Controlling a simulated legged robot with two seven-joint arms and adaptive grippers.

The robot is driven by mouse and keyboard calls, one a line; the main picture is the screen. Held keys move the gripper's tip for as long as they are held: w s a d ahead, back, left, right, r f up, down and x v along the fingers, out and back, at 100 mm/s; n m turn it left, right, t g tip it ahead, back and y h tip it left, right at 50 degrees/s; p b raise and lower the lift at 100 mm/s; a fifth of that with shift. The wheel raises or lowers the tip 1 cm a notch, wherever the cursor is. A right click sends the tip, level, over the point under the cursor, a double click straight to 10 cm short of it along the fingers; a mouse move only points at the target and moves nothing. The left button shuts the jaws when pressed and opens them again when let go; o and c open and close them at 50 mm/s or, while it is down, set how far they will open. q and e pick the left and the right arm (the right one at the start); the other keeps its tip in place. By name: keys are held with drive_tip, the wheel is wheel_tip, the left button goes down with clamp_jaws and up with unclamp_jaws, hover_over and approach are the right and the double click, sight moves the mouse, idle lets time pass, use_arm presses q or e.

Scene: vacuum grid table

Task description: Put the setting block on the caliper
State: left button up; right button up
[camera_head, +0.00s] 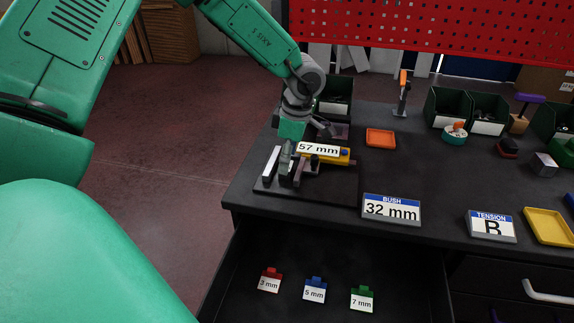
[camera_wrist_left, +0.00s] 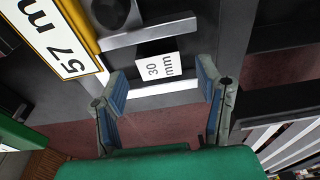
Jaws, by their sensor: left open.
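My left gripper (camera_head: 291,172) is open, low over the left part of a dark fixture plate (camera_head: 330,190) on the table. In the left wrist view its two fingers (camera_wrist_left: 160,82) stand apart, with a small block labelled 30 mm (camera_wrist_left: 157,66) framed between them and gaps on both sides. I cannot tell its depth from the fingertips. A yellow piece labelled 57 mm (camera_head: 322,152) lies right of the gripper, and shows at the wrist view's upper left (camera_wrist_left: 62,40). Which part is the caliper is unclear. My right gripper is not in view.
A BUSH 32 mm sign (camera_head: 391,209) and a TENSION B sign (camera_head: 492,226) stand at the table's front. The open drawer holds red 3 mm (camera_head: 270,281), blue 5 mm (camera_head: 315,291) and green 7 mm (camera_head: 362,298) tagged pieces. An orange tray (camera_head: 380,138) lies behind.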

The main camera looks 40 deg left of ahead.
sight(291, 165)
use_arm(q)
wheel_tip(291, 165, up, 9)
drive_tip(key=shift+w+d+p, duration=0.3)
drive_tip(key=shift+d, duration=0.15)
drive_tip(key=shift+a+f, duration=0.1)
drive_tip(key=shift+a, duration=0.15)
